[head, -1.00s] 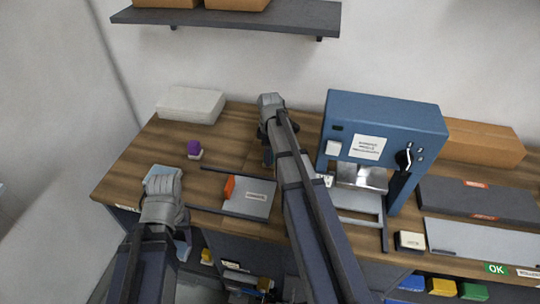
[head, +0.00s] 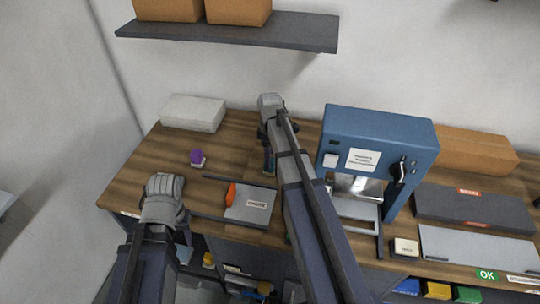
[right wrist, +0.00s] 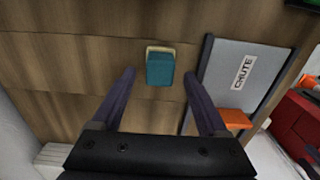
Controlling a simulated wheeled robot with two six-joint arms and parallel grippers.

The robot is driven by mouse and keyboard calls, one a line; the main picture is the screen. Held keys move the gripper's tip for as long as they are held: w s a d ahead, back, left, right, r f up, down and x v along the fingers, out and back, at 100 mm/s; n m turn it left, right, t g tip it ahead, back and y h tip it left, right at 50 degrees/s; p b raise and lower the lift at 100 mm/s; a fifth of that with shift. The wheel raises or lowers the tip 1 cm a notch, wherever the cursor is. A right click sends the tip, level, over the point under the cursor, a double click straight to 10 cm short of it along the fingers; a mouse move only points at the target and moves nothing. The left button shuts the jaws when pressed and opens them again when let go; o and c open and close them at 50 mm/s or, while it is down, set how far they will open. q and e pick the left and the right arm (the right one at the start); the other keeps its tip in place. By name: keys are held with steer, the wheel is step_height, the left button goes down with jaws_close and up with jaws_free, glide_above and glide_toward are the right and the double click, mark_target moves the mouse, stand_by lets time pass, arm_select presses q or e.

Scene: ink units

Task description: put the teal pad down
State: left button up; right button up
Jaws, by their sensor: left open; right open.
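The teal pad (right wrist: 160,69) rests on a small cream base on the wooden bench in the right wrist view. My right gripper (right wrist: 159,88) is open, with one dark finger on each side of the pad and visible gaps between. In the head view my right gripper (head: 268,150) points down at the middle of the bench, and its arm hides most of the pad. My left gripper (head: 168,205) is open and empty at the bench's front left edge.
A purple pad (head: 197,157) stands at the left. A grey chute plate (head: 250,205) with an orange part lies in front. A blue machine (head: 375,150) stands right of my right arm. A white box (head: 192,113) is at the back left, under a shelf (head: 230,34).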

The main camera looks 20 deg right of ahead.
step_height(320, 180, up, 8)
steer(key=p, duration=0.7)
steer(key=s+a+m, duration=0.3)
steer(key=s+a, duration=0.6)
steer(key=a, duration=0.3)
steer(key=s+a+m+h, duration=0.1)
steer(key=s+a+m, duration=0.2)
steer(key=s+a, duration=0.7)
steer(key=shift+a+m, duration=0.4)
steer(key=shift+a, duration=0.65)
step_height(320, 180, down, 2)
steer(key=shift+f+b, duration=0.1)
steer(key=shift+b, duration=1.15)
